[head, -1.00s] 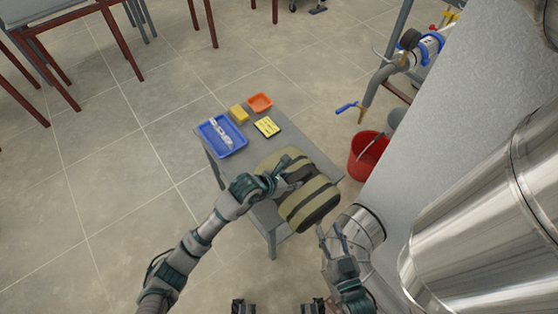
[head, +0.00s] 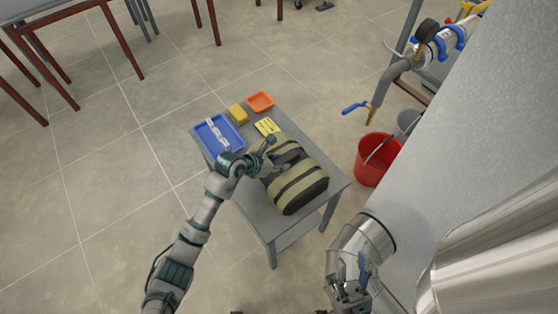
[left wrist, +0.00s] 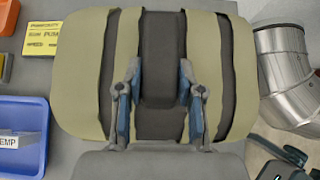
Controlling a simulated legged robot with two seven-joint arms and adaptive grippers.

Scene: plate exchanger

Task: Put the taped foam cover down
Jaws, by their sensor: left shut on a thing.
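The taped foam cover (head: 300,187) is a khaki block with dark tape bands. It is over the grey side table (head: 263,221), at its right part, and looks to rest on the top.
The table also holds a blue tray (head: 220,134) with a labelled item, a yellow block (head: 238,113), an orange tray (head: 260,102) and a yellow card (head: 266,126). A red bucket (head: 371,160) stands on the floor. Shiny metal pipework (head: 362,243) is at the right.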

